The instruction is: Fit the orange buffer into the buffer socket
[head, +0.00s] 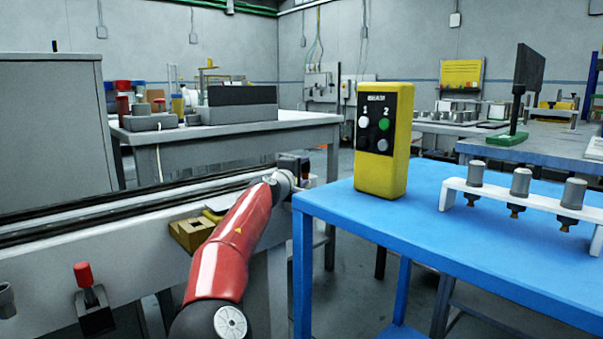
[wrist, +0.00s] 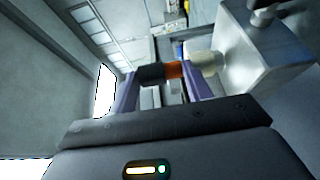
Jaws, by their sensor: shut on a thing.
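The orange buffer (wrist: 175,69), with a black section on its left, lies crosswise between the purple fingers of my gripper (wrist: 160,80) in the wrist view. My gripper is shut on it. Just right of the orange part, a pale round stub (wrist: 206,63) sticks out from a grey metal block (wrist: 262,55). The orange end faces this stub closely. I cannot tell whether they touch, or whether the stub is the buffer socket. In the head view my red arm reaches to the conveyor's far end, and the buffer cannot be made out there.
A conveyor (head: 120,215) runs along the left. A blue table (head: 400,225) stands right of my arm, with a yellow control box (head: 384,140) and a white rack (head: 520,205) holding several grey tools. A grey bench (head: 230,143) stands behind.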

